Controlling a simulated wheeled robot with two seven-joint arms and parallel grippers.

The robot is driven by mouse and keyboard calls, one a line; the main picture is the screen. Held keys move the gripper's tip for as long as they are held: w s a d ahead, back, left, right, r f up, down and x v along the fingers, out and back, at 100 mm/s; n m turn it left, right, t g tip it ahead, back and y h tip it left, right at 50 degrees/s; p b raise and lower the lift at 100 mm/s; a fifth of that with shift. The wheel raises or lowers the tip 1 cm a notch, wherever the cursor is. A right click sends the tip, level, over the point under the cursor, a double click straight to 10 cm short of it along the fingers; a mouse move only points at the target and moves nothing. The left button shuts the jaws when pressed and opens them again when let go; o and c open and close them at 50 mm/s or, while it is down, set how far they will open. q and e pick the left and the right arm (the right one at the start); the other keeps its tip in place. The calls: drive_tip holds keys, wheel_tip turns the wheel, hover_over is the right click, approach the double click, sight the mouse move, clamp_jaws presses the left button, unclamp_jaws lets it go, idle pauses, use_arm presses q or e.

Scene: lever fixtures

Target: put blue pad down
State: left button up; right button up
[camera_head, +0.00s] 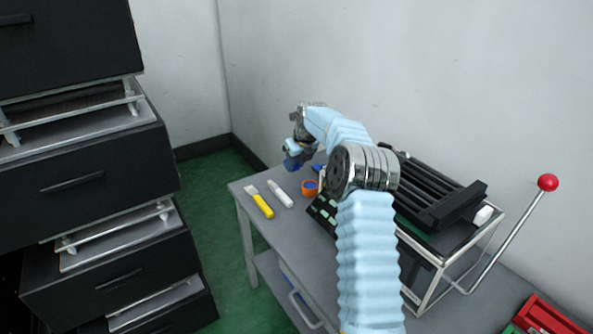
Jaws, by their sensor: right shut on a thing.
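My right gripper (294,147) is at the far left end of the grey table, above its back edge. It is shut on a blue pad (292,162), a small dark-blue piece below the fingers. The pad appears to be held above the tabletop, though the exact gap is hard to tell. The fingers are small and partly hidden by the wrist. My left gripper is not in view.
A black fixture on a metal frame with a red-knobbed lever (547,183) stands right. Black drawers (85,185) are left.

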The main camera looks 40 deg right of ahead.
sight(297, 169)
drive_tip(key=shift+w+d+f, duration=0.1)
drive_tip(key=shift+d+f, duration=0.05)
drive_tip(key=shift+f, duration=0.05)
drive_tip(key=shift+w+d+f, duration=0.1)
drive_tip(key=shift+d+f, duration=0.05)
drive_tip(key=shift+f, duration=0.8)
drive_tip(key=shift+d+f, duration=0.1)
drive_tip(key=shift+f, duration=0.85)
drive_tip(key=shift+f, duration=0.1)
drive_tip(key=o, duration=0.9)
drive_tip(key=shift+o, duration=0.2)
drive_tip(key=v, duration=1.2)
drive_tip(key=shift+a, duration=0.1)
